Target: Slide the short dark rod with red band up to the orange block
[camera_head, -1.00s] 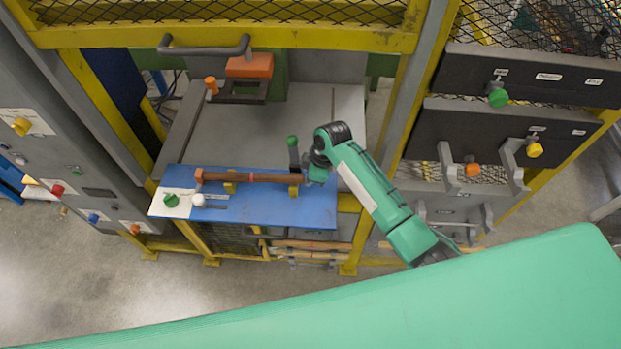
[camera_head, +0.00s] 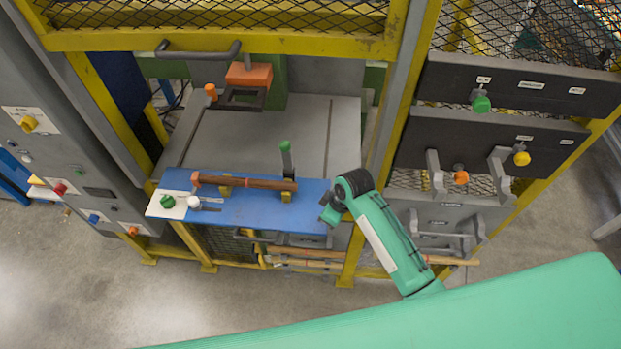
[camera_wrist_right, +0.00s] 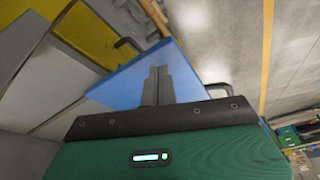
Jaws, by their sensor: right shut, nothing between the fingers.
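The short dark brown rod (camera_head: 262,184) lies across yellow supports (camera_head: 225,187) on the blue board (camera_head: 240,212). Its left end reaches the small orange block (camera_head: 196,180) and appears to touch it; a fine gap could not be told here. The red band is not clear at this size. My right gripper (camera_head: 328,216) is at the board's right edge, apart from the rod's right end. In the right wrist view its fingers (camera_wrist_right: 157,84) are together and empty, with the blue board behind them. My left gripper is not in view.
A lever with a green knob (camera_head: 285,146) stands behind the rod's right end. A green knob (camera_head: 167,202) and a white knob (camera_head: 194,202) are at the board's left. A yellow frame with mesh (camera_head: 220,40) stands behind. Pale rods (camera_head: 305,252) lie below the board's front.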

